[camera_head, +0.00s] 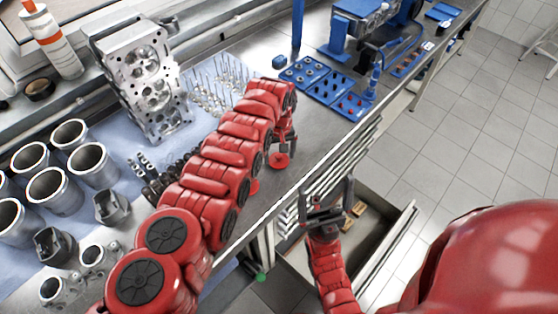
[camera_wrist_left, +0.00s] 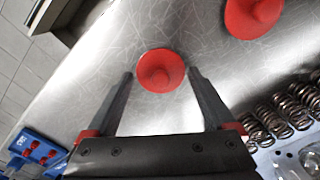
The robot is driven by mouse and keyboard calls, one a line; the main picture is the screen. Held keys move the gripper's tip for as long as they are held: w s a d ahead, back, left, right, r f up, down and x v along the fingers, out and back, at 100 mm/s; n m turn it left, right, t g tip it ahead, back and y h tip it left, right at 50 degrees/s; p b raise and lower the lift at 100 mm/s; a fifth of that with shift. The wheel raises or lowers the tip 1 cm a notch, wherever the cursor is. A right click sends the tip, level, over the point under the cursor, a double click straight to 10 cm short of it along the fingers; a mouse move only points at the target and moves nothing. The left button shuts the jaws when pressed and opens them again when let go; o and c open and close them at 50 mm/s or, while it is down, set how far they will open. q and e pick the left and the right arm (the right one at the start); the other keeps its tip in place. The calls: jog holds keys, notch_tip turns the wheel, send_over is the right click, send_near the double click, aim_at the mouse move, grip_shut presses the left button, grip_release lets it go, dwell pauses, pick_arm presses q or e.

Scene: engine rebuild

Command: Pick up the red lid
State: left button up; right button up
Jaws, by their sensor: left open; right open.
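A round red lid (camera_head: 279,160) with a raised knob lies on the metal bench near its front edge. In the left wrist view this lid (camera_wrist_left: 160,70) shows between and just beyond the fingertips, with a gap on each side. A second red lid (camera_head: 254,186) lies nearby, partly hidden by my left arm; it also shows at the top of the left wrist view (camera_wrist_left: 254,14). My left gripper (camera_head: 286,146) is open and empty, pointing down over the first lid; its height above it is unclear. My right gripper (camera_head: 326,198) is open and empty beyond the bench edge.
An open drawer (camera_head: 397,238) stands out below the right gripper. Blue trays (camera_head: 327,83) with small parts lie further along the bench. A cylinder head (camera_head: 146,80), metal cylinders (camera_head: 55,191) and springs (camera_wrist_left: 292,108) crowd the bench on the left arm's other side.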

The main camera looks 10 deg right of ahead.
pick_arm(q)
jog(key=shift+f, duration=0.8)
jog(key=shift+r, duration=0.1)
jog(key=c, duration=0.9)
jog(key=shift+c, duration=0.2)
jog(key=shift+r, duration=0.1)
